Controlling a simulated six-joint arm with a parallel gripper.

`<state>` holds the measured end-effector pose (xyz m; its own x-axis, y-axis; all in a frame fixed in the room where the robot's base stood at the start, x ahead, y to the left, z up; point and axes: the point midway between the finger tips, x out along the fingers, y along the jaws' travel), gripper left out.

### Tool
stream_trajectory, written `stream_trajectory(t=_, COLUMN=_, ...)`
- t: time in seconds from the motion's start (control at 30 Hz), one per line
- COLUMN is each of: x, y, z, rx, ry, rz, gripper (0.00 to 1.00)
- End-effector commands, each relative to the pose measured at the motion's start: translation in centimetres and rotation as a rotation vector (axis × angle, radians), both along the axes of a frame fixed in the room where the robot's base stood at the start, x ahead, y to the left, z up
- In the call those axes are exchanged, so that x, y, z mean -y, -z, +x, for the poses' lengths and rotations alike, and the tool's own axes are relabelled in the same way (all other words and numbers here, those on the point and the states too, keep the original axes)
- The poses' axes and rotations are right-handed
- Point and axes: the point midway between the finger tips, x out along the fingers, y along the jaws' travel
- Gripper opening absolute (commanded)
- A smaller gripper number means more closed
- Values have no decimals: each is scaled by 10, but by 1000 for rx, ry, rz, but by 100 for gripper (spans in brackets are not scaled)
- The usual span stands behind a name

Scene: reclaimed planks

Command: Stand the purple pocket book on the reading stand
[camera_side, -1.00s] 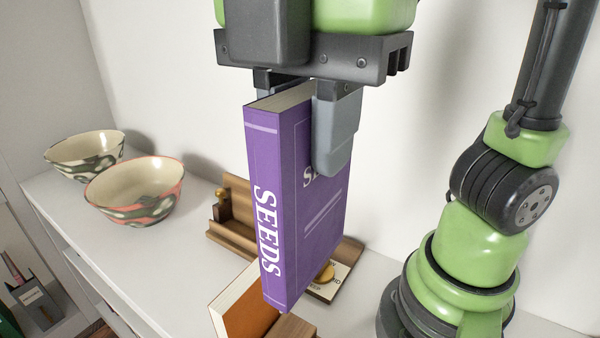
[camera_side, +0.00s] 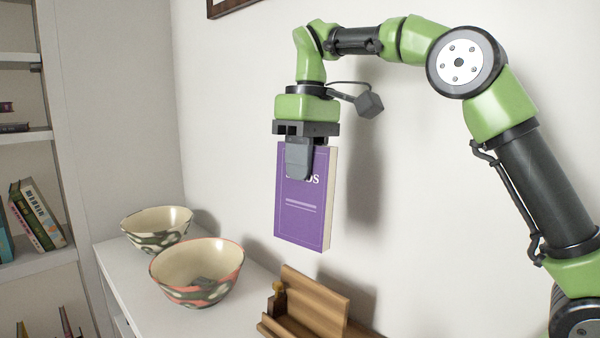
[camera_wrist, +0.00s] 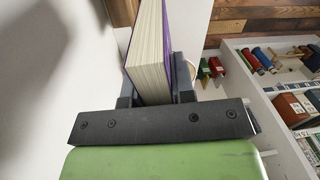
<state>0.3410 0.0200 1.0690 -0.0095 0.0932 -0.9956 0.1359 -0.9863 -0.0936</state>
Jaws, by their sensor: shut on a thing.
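The purple pocket book (camera_side: 302,215) hangs upright in my gripper (camera_side: 300,165), which is shut on its upper edge. The book is in the air above the shelf top, with its cover facing the side camera. In the wrist view the pale page edges of the book (camera_wrist: 150,55) show between the two fingers of my gripper (camera_wrist: 157,92). The wooden reading stand (camera_side: 312,300) is on the shelf top, below and slightly right of the book, with a clear gap between them. Its lower front is cut off by the frame edge.
Two patterned bowls stand left of the stand: a pink-rimmed one (camera_side: 197,275) nearer and a cream one (camera_side: 157,230) behind it. A white wall (camera_side: 400,200) is close behind the book. Bookshelves (camera_side: 25,150) stand at the far left.

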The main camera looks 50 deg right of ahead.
Motion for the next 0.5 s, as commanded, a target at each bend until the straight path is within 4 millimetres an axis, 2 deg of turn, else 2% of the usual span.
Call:
stream_trajectory(t=0.17, x=33, y=4, z=13, rx=-4, ry=156, rz=12, gripper=0)
stream_trajectory(t=0.43, x=28, y=33, z=11, rx=-8, ry=139, rz=13, gripper=0)
stream_trajectory(t=0.5, x=28, y=46, z=11, rx=-9, ry=137, rz=10, gripper=0)
